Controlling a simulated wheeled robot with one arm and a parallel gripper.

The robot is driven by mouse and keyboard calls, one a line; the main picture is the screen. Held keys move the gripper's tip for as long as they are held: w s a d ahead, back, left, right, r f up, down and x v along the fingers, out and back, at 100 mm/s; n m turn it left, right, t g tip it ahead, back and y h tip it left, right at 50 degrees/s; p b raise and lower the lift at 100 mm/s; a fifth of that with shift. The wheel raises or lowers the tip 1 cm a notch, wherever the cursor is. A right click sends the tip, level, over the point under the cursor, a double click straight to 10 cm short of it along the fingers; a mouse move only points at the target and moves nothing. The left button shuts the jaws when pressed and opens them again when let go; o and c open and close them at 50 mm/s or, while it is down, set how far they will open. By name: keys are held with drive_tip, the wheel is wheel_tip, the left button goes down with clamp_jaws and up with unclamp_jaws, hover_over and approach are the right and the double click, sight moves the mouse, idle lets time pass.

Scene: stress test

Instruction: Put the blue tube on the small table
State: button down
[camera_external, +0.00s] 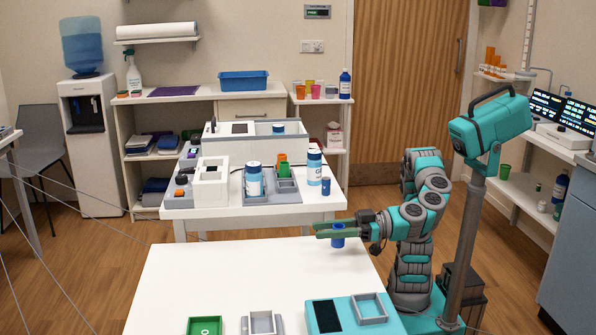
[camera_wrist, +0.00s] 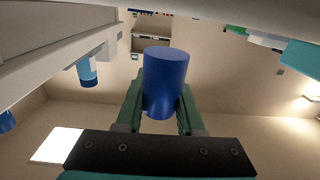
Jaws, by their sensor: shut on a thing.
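My gripper (camera_external: 332,231) is shut on a blue tube (camera_external: 338,241), which hangs upright between the green fingers. In the external view the tube appears over the far right corner of the front white table (camera_external: 215,272); I cannot tell its exact height. In the wrist view the blue tube (camera_wrist: 166,80) fills the space between both fingers of my gripper (camera_wrist: 163,112). A second white table (camera_external: 318,205) stands behind the front one. I cannot tell which of them is called the small table.

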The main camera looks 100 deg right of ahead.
drive_tip(key=shift+f+p, duration=0.45)
drive_tip(key=shift+p, duration=0.05)
drive_tip(key=shift+f, duration=0.6)
drive_tip(key=shift+f, duration=0.1)
drive_tip(key=c, duration=0.5)
unclamp_jaws()
drive_tip(key=shift+f+b, duration=0.35)
drive_tip(key=shift+b, duration=0.8)
drive_tip(key=s, duration=0.1)
drive_tip(key=s+p, duration=0.1)
drive_tip(key=s, duration=0.1)
drive_tip(key=shift+s+r, duration=0.15)
drive_tip(key=shift+r, duration=0.2)
drive_tip(key=shift+s+p, duration=0.3)
drive_tip(key=shift+s, duration=0.3)
drive_tip(key=shift+o, duration=0.6)
drive_tip(key=shift+s, duration=0.3)
